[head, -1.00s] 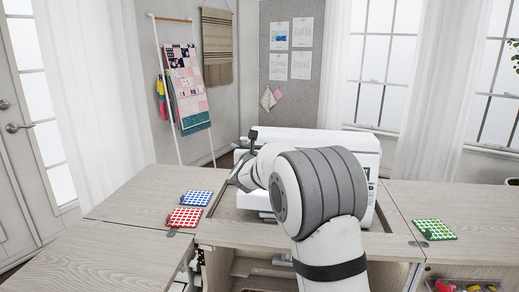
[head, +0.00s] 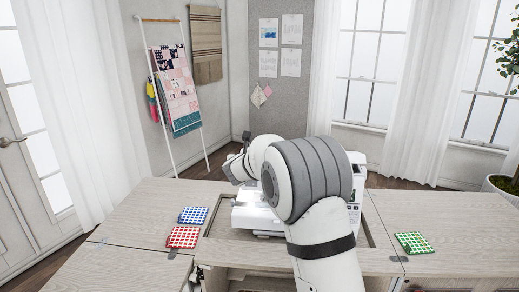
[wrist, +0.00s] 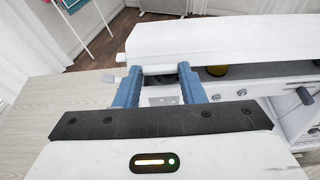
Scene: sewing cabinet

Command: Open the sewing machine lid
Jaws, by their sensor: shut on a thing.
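The white sewing machine (head: 357,185) stands in the opening of the wooden cabinet top, largely hidden behind my arm in the head view. In the wrist view its lid (wrist: 225,35) is a long white slab across the top. My gripper (wrist: 158,70) has blue fingers at the left end of the machine. They are shut on a pale edge just under the slab, which looks like part of the lid; the exact contact is hard to see. In the head view the fingers are hidden.
A blue-dotted pad (head: 193,215) and a red-dotted pad (head: 183,237) lie left of the machine, a green-dotted pad (head: 413,243) to the right. A quilt rack (head: 180,90) stands behind at the left. The cabinet top (head: 125,205) is clear at the far left.

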